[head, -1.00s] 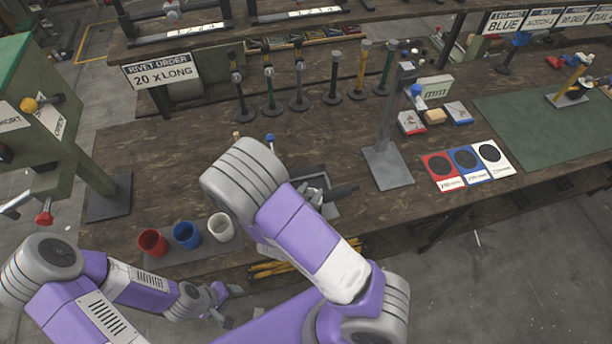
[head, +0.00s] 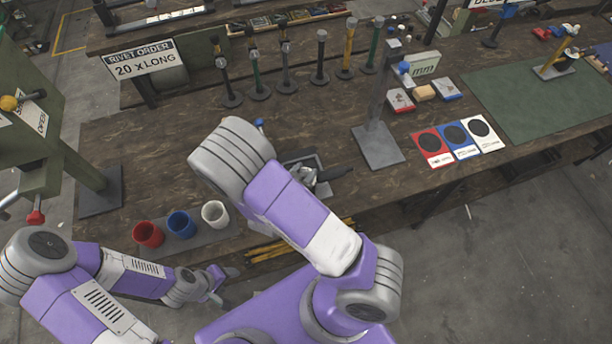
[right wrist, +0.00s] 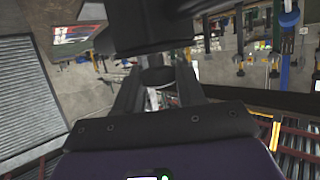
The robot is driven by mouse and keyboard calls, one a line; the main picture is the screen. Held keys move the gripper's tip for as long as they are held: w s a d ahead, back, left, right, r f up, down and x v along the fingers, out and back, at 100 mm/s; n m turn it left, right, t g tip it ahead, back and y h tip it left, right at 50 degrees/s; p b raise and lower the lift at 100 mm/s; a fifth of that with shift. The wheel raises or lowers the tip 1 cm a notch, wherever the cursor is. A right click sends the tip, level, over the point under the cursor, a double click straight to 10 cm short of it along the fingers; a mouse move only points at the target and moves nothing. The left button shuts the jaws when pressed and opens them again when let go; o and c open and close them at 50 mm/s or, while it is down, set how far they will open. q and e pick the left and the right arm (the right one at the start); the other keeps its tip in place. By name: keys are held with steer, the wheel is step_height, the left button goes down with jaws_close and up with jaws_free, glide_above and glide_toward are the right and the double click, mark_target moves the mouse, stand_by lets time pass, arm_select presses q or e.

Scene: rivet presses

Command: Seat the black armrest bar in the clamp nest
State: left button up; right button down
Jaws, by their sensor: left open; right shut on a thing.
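In the right wrist view my right gripper (right wrist: 158,85) is shut on a dark block-like piece, which I take to be the black armrest bar (right wrist: 150,28); it spans the top middle, its ends unclear. In the head view my right arm hides that gripper and the bar. A grey metal fixture (head: 308,176) with a black handle-like part lies on the bench just right of my right arm. It may be the clamp nest, but it is partly hidden. My left gripper (head: 219,285) is open and empty, low in front of the bench edge.
Red (head: 148,234), blue (head: 181,225) and white cups (head: 214,213) stand near the front edge. A grey post stand (head: 378,147) is right of the fixture. A green press (head: 40,140) stands left. Several upright tools line the back. The left bench middle is clear.

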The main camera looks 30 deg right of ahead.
steer(key=w+d+f, duration=0.1)
steer(key=w+d, duration=0.1)
steer(key=w, duration=0.7)
steer(key=shift+w+d, duration=0.15)
stand_by(0.4)
steer(key=shift+f, duration=0.1)
steer(key=shift+f+b, duration=0.45)
steer(key=shift+f, duration=0.15)
stand_by(1.6)
steer(key=shift+f+b, duration=0.75)
steer(key=shift+f, duration=0.35)
steer(key=c, duration=0.6)
jaws_free()
